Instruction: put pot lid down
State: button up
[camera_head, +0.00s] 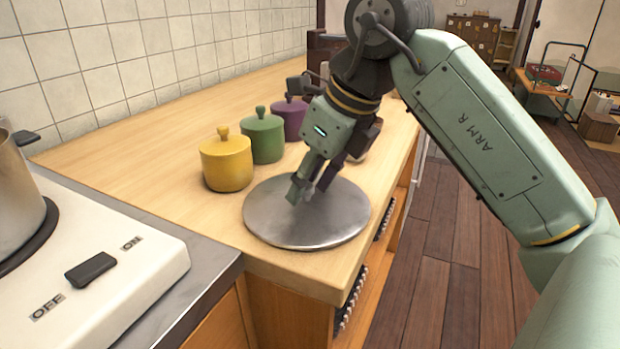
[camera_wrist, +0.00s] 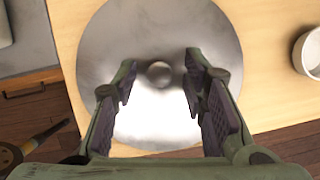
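The pot lid (camera_head: 270,222) is a round, shiny metal disc lying flat on the wooden counter, close to its front edge. It fills the middle of the wrist view (camera_wrist: 120,40), where its rim appears to reach the counter's edge. Its small round knob (camera_wrist: 158,72) is at its centre. My gripper (camera_head: 306,190) points down over the lid's middle. In the wrist view, my gripper's fingers (camera_wrist: 160,72) are apart, one on each side of the knob, with visible gaps. The knob is hidden in the head view.
Yellow (camera_head: 227,163), green (camera_head: 262,138) and purple (camera_head: 290,117) lidded jars stand in a row behind the lid. A pot (camera_head: 18,205) sits on the white stove (camera_head: 120,290) at left. A white cup (camera_wrist: 307,55) stands at right in the wrist view. Free counter (camera_head: 110,160) lies left of the jars.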

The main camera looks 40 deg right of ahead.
jog(key=shift+s+r, duration=0.1)
jog(key=shift+r, duration=0.4)
jog(key=p+v, duration=0.1)
jog(key=v, duration=1)
jog(key=shift+r, duration=0.2)
jog(key=shift+s+d+f, duration=0.1)
jog(key=shift+s, duration=0.05)
